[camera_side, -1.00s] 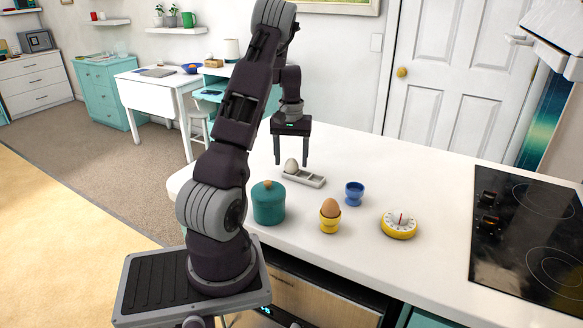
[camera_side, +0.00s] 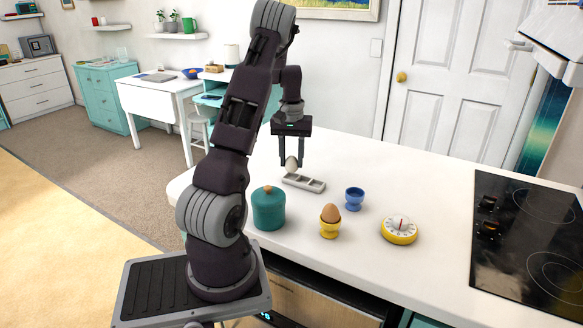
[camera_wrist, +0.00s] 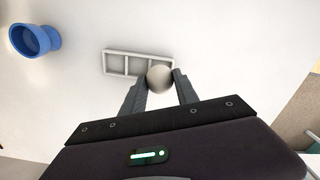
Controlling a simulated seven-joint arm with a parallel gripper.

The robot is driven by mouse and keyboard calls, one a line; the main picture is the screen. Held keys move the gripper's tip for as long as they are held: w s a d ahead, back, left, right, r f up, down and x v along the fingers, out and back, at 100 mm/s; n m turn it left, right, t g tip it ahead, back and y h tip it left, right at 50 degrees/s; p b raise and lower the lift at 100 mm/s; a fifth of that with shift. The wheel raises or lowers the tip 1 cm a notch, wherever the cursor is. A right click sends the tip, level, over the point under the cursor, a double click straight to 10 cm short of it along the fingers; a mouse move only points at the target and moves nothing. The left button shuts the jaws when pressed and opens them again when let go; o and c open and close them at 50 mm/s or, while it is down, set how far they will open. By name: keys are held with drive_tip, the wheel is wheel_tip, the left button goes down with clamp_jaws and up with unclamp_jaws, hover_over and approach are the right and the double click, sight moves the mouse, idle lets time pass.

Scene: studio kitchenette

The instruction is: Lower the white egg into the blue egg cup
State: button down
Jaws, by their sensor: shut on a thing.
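The white egg (camera_side: 291,164) is between the fingers of my gripper (camera_side: 291,163), which is shut on it. In the wrist view the egg (camera_wrist: 159,78) shows between the two fingertips (camera_wrist: 160,82), over one end of the grey tray (camera_wrist: 117,64). In the side view the egg is at the left end of the tray (camera_side: 312,185); whether it is clear of the tray is hard to tell. The blue egg cup (camera_side: 354,198) stands upright and empty on the counter, right of the tray. It also shows in the wrist view (camera_wrist: 44,41) at the upper left.
A yellow cup (camera_side: 329,229) holding a brown egg (camera_side: 330,213) stands in front of the blue cup. A teal lidded pot (camera_side: 268,210) is at left, a yellow timer (camera_side: 399,231) at right, and a black hob (camera_side: 525,235) farther right. The counter between tray and blue cup is clear.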

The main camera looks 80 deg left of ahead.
wheel_tip(320, 180, up, 8)
drive_tip(key=shift+w+d+f, duration=0.15)
drive_tip(key=shift+f, duration=0.1)
drive_tip(key=w+d, duration=1.2)
drive_tip(key=d, duration=0.4)
drive_tip(key=shift+w+d+f, duration=0.2)
drive_tip(key=shift+d+f, duration=0.05)
drive_tip(key=shift+f, duration=0.2)
drive_tip(key=shift+f, duration=1.05)
